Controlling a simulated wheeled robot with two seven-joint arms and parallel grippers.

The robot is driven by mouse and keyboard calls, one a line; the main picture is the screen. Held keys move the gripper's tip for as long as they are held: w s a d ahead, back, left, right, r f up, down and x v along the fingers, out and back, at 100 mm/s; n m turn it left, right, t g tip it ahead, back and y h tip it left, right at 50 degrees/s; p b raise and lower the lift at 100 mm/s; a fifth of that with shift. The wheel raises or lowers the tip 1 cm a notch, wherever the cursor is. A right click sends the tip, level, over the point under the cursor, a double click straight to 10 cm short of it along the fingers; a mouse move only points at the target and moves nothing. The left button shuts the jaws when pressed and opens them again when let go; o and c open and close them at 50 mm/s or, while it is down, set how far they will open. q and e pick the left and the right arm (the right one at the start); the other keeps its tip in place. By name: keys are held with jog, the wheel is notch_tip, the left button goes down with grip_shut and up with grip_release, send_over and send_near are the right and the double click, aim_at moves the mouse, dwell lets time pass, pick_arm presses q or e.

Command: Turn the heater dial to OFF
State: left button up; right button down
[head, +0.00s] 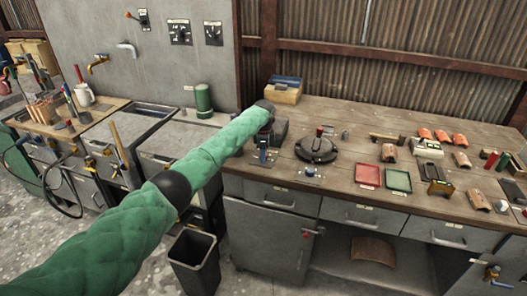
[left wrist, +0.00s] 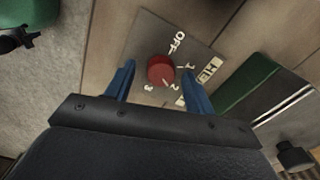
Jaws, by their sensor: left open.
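The heater dial (left wrist: 161,69) is a round red knob on a grey plate (left wrist: 146,38) in the left wrist view. The plate is marked OFF, 1, 2 and 3. OFF lies above the knob, toward the top of the picture. I cannot tell clearly which mark the knob points to. My left gripper (left wrist: 158,74) is open, with one blue finger to each side of the knob; I cannot tell whether they touch it. In the head view my left gripper (head: 264,154) points down at the bench's left end and hides the dial. My right gripper is not in view.
The wooden bench (head: 335,181) carries a round dark fixture (head: 317,149), a red tray (head: 368,175), a green tray (head: 397,181) and several curved tiles. A dark box (head: 281,131) stands close behind my left gripper. A bin (head: 194,262) stands on the floor.

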pick_arm(q)
jog(key=shift+w+f, duration=0.1)
jog(key=shift+f, duration=0.05)
jog(key=c, duration=1)
